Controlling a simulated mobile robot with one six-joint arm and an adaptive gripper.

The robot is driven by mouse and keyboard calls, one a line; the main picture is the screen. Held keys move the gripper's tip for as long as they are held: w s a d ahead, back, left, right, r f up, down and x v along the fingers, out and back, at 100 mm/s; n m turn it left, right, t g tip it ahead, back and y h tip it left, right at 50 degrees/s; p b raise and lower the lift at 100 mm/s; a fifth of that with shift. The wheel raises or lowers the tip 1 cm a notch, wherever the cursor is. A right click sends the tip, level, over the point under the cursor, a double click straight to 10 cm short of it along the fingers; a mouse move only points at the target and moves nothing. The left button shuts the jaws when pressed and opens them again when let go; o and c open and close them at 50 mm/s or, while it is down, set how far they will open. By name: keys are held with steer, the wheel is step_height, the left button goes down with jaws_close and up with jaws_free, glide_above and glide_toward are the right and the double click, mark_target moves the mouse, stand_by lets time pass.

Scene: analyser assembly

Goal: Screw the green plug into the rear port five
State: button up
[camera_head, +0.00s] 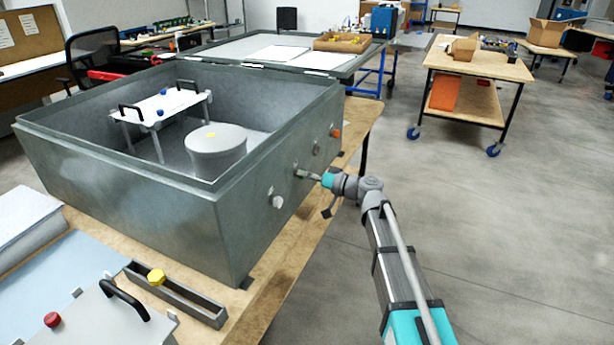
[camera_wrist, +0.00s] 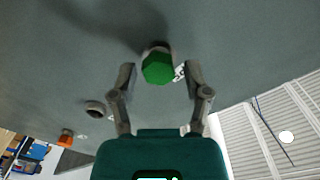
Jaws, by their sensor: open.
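The green plug (camera_wrist: 158,69) shows its six-sided head in the wrist view, at a grey collar on the grey wall of the large metal box (camera_head: 150,212). How deep it sits in the port cannot be told. My gripper (camera_wrist: 160,77) is open, with one finger on each side of the plug and gaps between them and it. In the head view my gripper (camera_head: 303,174) is at the right outer wall of the box, and the green plug is not discernible there. A partly hidden white label (camera_wrist: 180,72) is beside the plug.
Along the same wall are an open-looking round port (camera_wrist: 95,108), an orange plug (camera_head: 335,132) and a pale round fitting (camera_head: 277,201). A yellow-knobbed plug (camera_head: 156,276) is in a narrow tray on the wooden table.

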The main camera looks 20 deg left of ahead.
steer(key=shift+n, duration=1.1)
jaws_close()
steer(key=shift+m, duration=13.4)
